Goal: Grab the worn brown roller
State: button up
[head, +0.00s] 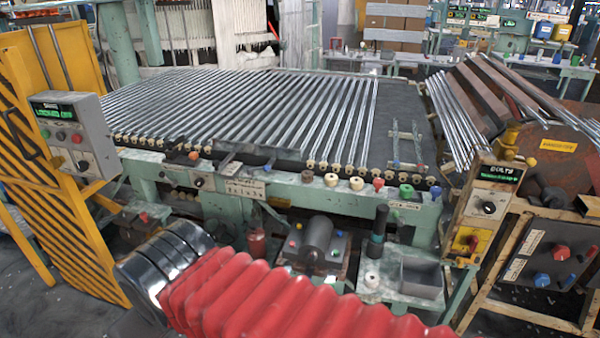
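A small brown roller (331,180) sits on the front rail of the green glass-tubing machine, right of the middle of the head view. It is the only clearly brown one in a short row there. It is too small to make out its wear. Cream knobs (357,183) stand just right of it, then a red one (378,183) and a green one (406,190). My red bellows arm with a chrome section crosses the bottom of the view, in front of the machine and well below the roller. No gripper fingers show.
Glass tubes (240,110) lie in rows on the machine bed behind the rail. Control boxes flank left (75,135) and right (487,200).

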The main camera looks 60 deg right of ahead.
aim_at(306, 178)
jog(key=z, duration=0.35)
jog(key=i, duration=0.85)
jog(key=z, duration=0.45)
